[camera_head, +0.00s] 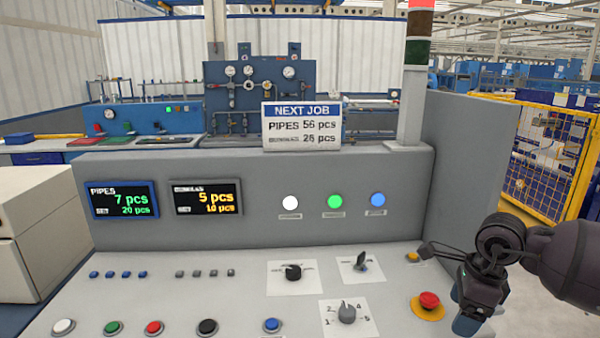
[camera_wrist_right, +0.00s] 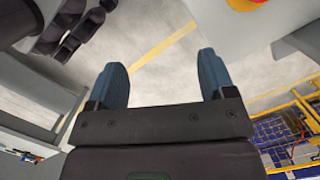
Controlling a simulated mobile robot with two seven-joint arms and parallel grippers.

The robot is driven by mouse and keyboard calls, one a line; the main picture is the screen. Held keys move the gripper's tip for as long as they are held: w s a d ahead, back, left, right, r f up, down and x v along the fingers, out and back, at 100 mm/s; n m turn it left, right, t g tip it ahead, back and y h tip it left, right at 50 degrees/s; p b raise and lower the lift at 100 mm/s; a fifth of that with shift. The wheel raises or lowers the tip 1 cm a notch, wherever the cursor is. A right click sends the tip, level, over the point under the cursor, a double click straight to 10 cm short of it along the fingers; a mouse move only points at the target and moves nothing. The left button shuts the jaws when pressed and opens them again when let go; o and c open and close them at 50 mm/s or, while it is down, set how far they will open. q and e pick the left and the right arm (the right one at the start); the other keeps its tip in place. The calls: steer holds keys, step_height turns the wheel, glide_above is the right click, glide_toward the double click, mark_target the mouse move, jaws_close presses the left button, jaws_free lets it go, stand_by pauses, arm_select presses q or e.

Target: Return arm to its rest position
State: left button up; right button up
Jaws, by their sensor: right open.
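My right arm comes in from the right in the head view. Its gripper (camera_head: 470,298) hangs over the right edge of the grey control panel (camera_head: 200,260), just right of a red emergency button (camera_head: 429,300). In the right wrist view my right gripper (camera_wrist_right: 162,80) shows two blue fingers spread wide with nothing between them; only floor lies beyond. My left gripper is in neither view.
The panel carries knobs, several coloured buttons and two displays (camera_head: 123,200). A NEXT JOB sign (camera_head: 301,126) stands on its upper ledge. A signal tower (camera_head: 417,80) rises behind. A yellow mesh fence (camera_head: 550,160) is at the right. Floor is open right of the panel.

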steer(key=w+a+r+m+t+y, duration=0.2)
steer(key=a+r+m+t+y, duration=0.2)
steer(key=a+r+m+y, duration=0.35)
steer(key=w+a+r+m+t+y, duration=0.35)
steer(key=a+m+y, duration=0.4)
steer(key=a, duration=0.25)
steer(key=s+d+f+m+t+h, duration=0.2)
steer(key=d+f+m+t+h, duration=0.3)
steer(key=f+m, duration=0.55)
steer(key=s+d+f+m+t+h, duration=0.25)
steer(key=d+f+m+h, duration=0.4)
steer(key=m, duration=0.75)
steer(key=s+d+f+m+g+h, duration=0.1)
steer(key=s+f+m, duration=0.3)
steer(key=s+f, duration=0.6)
steer(key=s+d+f+m+g+h, duration=0.2)
steer(key=s+f+m+g+h, duration=0.1)
steer(key=s+f, duration=0.7)
steer(key=shift+s+d+f+m+h, duration=0.15)
steer(key=shift+s+f+m+h, duration=0.2)
steer(key=shift+s+m+h, duration=0.4)
